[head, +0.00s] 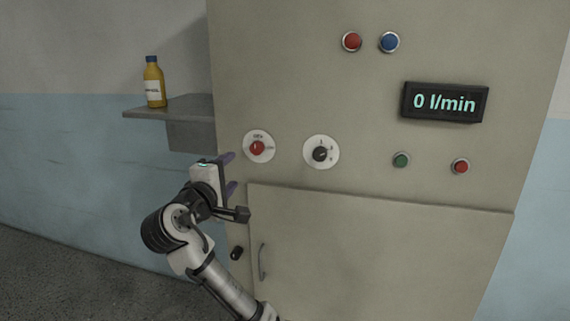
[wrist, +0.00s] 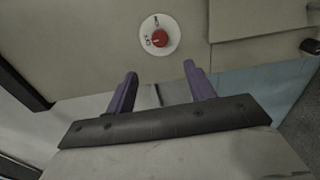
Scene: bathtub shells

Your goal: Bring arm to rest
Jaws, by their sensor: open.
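My gripper (head: 230,173) is in front of the left part of the beige cabinet (head: 370,250), just below and left of the red rotary knob (head: 257,148). Its purple fingers stand apart with nothing between them, as the wrist view also shows (wrist: 158,84). In the wrist view the red knob (wrist: 159,39) on its white dial lies beyond the fingertips, apart from them. My arm is bent and reaches up from the lower middle of the head view.
A grey shelf (head: 180,107) with a yellow bottle (head: 154,82) is at the left. The cabinet carries a black knob (head: 320,154), several buttons, a display (head: 444,102) reading 0 l/min, and a closed lower door with a handle (head: 262,262). Open floor lies at lower left.

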